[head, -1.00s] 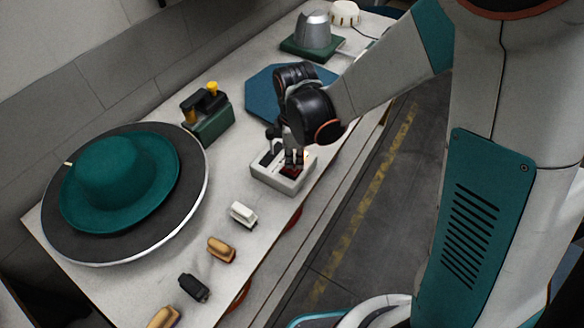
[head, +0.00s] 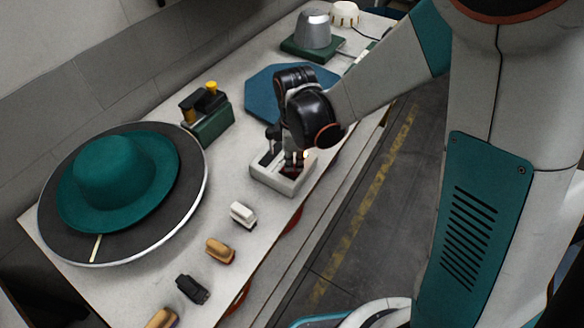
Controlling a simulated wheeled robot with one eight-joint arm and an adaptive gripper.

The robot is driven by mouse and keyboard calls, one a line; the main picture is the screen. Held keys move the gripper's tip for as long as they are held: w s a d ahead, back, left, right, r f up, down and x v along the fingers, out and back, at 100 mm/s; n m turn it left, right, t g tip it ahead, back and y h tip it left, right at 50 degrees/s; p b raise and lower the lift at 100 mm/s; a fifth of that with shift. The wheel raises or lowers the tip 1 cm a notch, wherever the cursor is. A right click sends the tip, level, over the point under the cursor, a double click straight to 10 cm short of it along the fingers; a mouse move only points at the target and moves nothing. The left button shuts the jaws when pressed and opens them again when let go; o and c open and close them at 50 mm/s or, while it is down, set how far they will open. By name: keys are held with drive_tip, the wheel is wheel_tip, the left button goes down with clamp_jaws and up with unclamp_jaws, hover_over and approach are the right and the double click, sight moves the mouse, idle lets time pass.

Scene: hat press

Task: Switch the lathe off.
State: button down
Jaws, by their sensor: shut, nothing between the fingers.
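A green felt hat (head: 118,172) sits on the lathe's round dark turntable (head: 62,228) at the left. A pale mark (head: 96,248) shows on the turntable's near side. A pale grey control box (head: 272,178) stands near the table's front edge, with a dark lever on its left part and a dark area on its top. My gripper (head: 293,163) points down over the right part of this box, shut and empty. The fingertips are at or just above its top; I cannot tell whether they touch. They hide most of the switch there.
A white brush (head: 243,214), a tan brush (head: 220,250) and a black brush (head: 192,289) lie along the front edge. A blue mat (head: 262,98) and a grey metal form (head: 313,30) are farther back.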

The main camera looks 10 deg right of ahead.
sight(294, 169)
drive_tip(key=shift+f, duration=0.2)
drive_tip(key=shift+r, duration=0.15)
drive_tip(key=shift+r+p, duration=2.25)
drive_tip(key=shift+r, duration=1.2)
drive_tip(key=w+d+r+m+t+b, duration=0.1)
drive_tip(key=d+r+m+t+b, duration=0.1)
drive_tip(key=d+r+m, duration=0.3)
drive_tip(key=s+d+r+m+t+b, duration=0.3)
drive_tip(key=s+d+r+m+t, duration=0.2)
drive_tip(key=s+d+m, duration=0.4)
drive_tip(key=s+r+m, duration=0.1)
drive_tip(key=s+m, duration=0.1)
drive_tip(key=s, duration=0.3)
drive_tip(key=shift+d+b, duration=0.15)
drive_tip(key=shift+b, duration=0.15)
